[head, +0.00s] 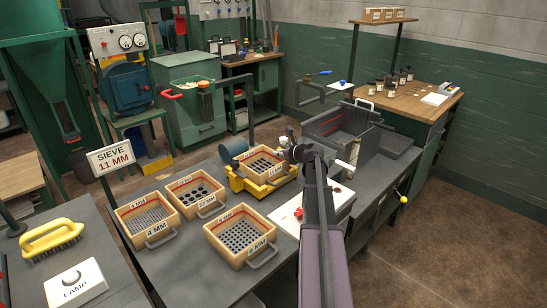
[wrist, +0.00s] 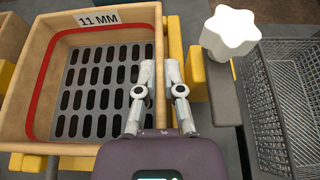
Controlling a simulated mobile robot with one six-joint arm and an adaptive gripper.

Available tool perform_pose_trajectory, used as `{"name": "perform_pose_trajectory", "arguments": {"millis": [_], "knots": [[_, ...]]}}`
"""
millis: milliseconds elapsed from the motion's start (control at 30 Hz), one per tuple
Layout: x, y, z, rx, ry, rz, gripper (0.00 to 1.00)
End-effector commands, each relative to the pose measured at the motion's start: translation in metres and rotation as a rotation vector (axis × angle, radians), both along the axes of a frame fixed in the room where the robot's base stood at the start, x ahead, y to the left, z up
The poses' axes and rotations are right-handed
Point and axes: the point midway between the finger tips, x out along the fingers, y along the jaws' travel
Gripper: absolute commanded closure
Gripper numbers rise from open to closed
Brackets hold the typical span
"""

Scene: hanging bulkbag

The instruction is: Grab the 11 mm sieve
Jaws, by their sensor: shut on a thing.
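The 11 mm sieve (head: 265,162) is a square wooden box with a red line inside and a slotted grey bottom. It sits in a yellow cradle (head: 245,182) on the bench. In the wrist view the sieve (wrist: 70,148) shows its "11 MM" label on the far inner wall. My gripper (wrist: 159,75) is shut on the sieve's right wall, with one finger inside and the other outside. In the head view my gripper (head: 297,148) is at the sieve's right side, and my arm hides part of that area.
Three other sieves stand on the bench left of the cradle: the 4 mm sieve (head: 147,219), the 8 mm sieve (head: 240,236) and one behind them (head: 195,196). A "SIEVE 11 MM" sign (head: 110,157) stands left. A white star knob (wrist: 230,32) and a mesh basket (wrist: 285,95) are close right.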

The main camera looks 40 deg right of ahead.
Motion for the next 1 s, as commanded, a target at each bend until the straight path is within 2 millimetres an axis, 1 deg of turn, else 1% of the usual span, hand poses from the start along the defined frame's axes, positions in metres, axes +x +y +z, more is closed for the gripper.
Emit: {"name": "perform_pose_trajectory", "arguments": {"millis": [267,800,1000], "knots": [[0.000,0.000,0.020,0.002,-0.001,-0.001,1.00],[0.000,0.000,0.076,0.002,-0.001,0.000,1.00],[0.000,0.001,0.090,0.002,-0.001,0.000,1.00]]}}
